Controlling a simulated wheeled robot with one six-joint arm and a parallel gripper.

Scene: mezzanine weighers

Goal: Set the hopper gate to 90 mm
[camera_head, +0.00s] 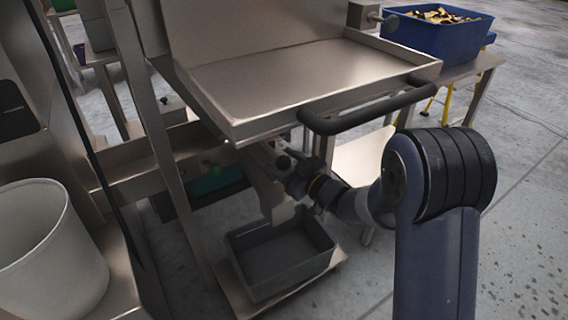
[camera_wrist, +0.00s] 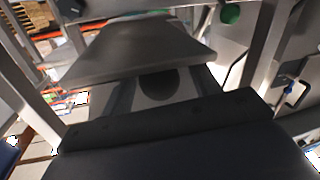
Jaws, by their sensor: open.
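The steel hopper tray (camera_head: 300,75) stands over the weigher frame, with a thick black handle bar (camera_head: 370,108) along its front. Below it is a pale metal chute (camera_head: 268,190). A steel plate (camera_wrist: 140,48), which may be part of the chute or gate, fills the middle of the wrist view, above a dark round opening (camera_wrist: 158,83). My gripper (camera_head: 296,183) is under the tray, close beside the chute, open. I cannot tell whether it touches anything. No gate scale can be read. The gate's lever is not clearly seen.
A grey bin (camera_head: 238,262) sits on a low shelf under the chute. A white bucket (camera_head: 40,250) stands at left. A blue crate (camera_head: 400,30) of brown pieces is on the table at upper right. The right floor is clear.

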